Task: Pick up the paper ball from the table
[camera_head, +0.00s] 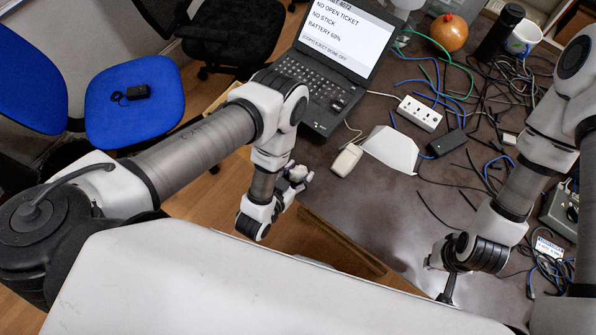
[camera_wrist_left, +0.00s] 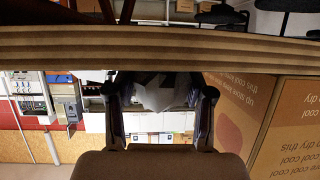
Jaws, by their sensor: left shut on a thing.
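The paper ball (camera_wrist_left: 160,92) is a white crumpled lump between the two dark fingers of my left gripper (camera_wrist_left: 160,112) in the left wrist view. The fingers are closed on it from both sides. In the head view my left gripper (camera_head: 290,186) is beside the table's near left edge, with its wrist partly covering it. A small whitish patch there may be the ball, but it is too small to tell. My right gripper (camera_head: 447,280) is over the near right part of the table (camera_head: 375,225); its finger opening is not clear.
A laptop (camera_head: 325,75) stands at the back left of the table. A pale mouse (camera_head: 347,160), a white angular object (camera_head: 391,150) and a power strip (camera_head: 419,113) lie nearby. Cables crowd the right side. A blue chair (camera_head: 135,110) stands at left.

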